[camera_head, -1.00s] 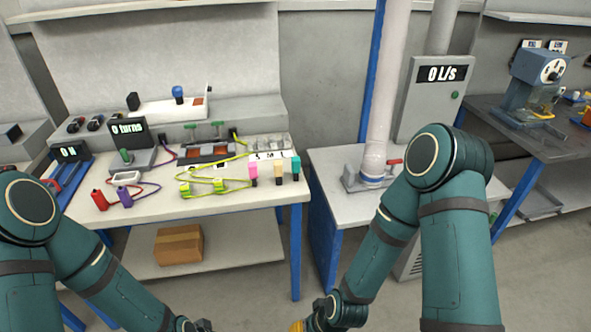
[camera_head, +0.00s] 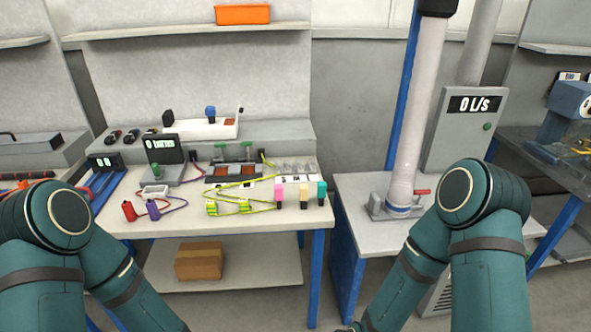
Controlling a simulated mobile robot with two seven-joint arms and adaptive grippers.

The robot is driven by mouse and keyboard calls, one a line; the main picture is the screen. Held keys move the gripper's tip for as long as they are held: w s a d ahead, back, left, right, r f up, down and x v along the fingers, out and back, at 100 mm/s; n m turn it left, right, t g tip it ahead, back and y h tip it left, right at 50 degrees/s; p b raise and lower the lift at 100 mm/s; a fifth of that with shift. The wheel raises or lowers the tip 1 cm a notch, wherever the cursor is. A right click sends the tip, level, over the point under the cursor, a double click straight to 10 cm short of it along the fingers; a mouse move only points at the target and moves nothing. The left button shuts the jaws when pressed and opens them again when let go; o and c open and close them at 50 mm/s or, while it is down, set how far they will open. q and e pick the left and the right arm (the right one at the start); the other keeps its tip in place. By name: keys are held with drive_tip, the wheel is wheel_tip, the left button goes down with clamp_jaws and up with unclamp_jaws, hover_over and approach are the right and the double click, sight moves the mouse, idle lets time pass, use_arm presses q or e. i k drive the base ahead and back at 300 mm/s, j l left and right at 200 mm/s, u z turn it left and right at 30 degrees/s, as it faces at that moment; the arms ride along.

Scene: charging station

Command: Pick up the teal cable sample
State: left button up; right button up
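The teal cable sample (camera_head: 321,192) stands upright at the right front corner of the white workbench (camera_head: 265,225). It is the rightmost of three small samples in a row. A cream sample (camera_head: 303,195) and a pink sample (camera_head: 279,194) stand to its left. My two arms come in from the lower left and lower right, both below and away from the sample. Both grippers are below the bottom edge of the picture, so their fingers do not show.
Yellow-green cables (camera_head: 232,206) and red and purple plugs lie on the bench. A cardboard box (camera_head: 199,261) sits on the lower shelf. Right of a narrow gap stands a grey cabinet with a vertical pipe (camera_head: 415,120) and a "0 L/s" display (camera_head: 472,104).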

sight(323, 186)
drive_tip(key=i+l+u, duration=0.35)
drive_tip(key=l+u, duration=0.15)
drive_tip(key=l, duration=0.15)
drive_tip(key=i+l+u, duration=0.1)
drive_tip(key=l+u, duration=0.15)
drive_tip(key=l, duration=0.15)
